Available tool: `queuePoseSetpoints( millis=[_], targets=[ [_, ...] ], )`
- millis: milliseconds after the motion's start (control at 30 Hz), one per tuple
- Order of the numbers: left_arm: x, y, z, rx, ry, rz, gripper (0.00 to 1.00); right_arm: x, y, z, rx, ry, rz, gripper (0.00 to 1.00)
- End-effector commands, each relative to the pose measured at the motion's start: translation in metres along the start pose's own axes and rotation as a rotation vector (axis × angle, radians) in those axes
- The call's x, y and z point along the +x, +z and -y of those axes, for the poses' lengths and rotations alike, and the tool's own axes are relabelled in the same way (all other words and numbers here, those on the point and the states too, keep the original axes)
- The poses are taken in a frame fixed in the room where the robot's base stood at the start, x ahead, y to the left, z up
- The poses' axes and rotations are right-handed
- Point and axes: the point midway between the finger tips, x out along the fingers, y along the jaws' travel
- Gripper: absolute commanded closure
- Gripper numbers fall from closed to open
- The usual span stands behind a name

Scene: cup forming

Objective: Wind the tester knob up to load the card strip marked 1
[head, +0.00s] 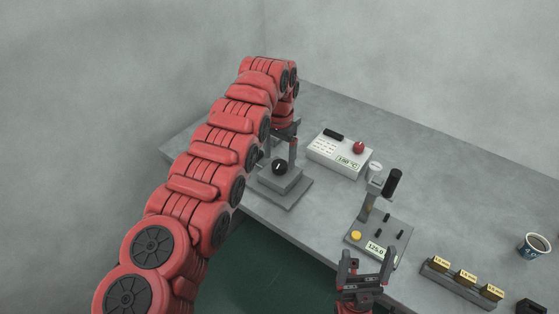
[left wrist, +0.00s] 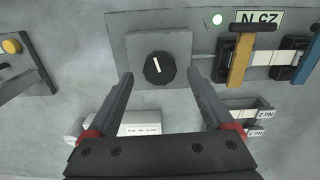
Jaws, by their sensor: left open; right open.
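The tester knob (left wrist: 159,67) is a black dial with a white pointer line, on a grey block. It shows small and dark in the head view (head: 279,167). My left gripper (left wrist: 161,76) is open, its fingertips apart on either side of the knob in the picture; how far above the knob they are I cannot tell. A pale strip (left wrist: 262,57) lies between the tester's black clamps; I cannot read a mark on it. The tester's readout (left wrist: 258,18) appears upside down, seemingly 25 N. My right gripper (head: 362,262) is open and empty at the table's front.
Labelled pale strips in a holder (left wrist: 247,113) lie beside the tester. A stand with a black handle (head: 392,183) and a second readout is to the right. A block with yellow tags (head: 463,283) and a cup (head: 534,246) are farther right.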

Motion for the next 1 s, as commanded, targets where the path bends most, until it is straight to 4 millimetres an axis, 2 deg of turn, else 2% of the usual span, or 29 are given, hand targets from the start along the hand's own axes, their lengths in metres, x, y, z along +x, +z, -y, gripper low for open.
queuePoseSetpoints(
  millis=[167,200,300,500,733,1000],
  targets=[
    [-0.041,-0.002,-0.003,0.002,0.001,-0.007,0.14,0.008,-0.001,0.000,0.000,0.000,0.000,0.14],
    [-0.058,-0.001,-0.001,0.000,0.000,-0.004,0.14,0.024,-0.004,-0.001,0.000,0.000,0.001,0.14],
    [-0.083,0.000,0.000,-0.001,0.000,-0.003,0.14,0.047,-0.008,-0.002,0.000,0.000,-0.001,0.14],
    [-0.120,0.000,0.000,-0.001,0.000,-0.003,0.14,0.085,-0.014,-0.004,0.000,0.000,0.000,0.14],
    [-0.147,0.000,0.000,-0.001,-0.001,-0.004,0.14,0.112,-0.019,-0.005,0.000,0.000,0.000,0.14],
    [-0.152,0.000,0.000,-0.001,-0.001,-0.003,0.14,0.116,-0.020,-0.006,0.000,0.000,0.000,0.14]
  ],
)
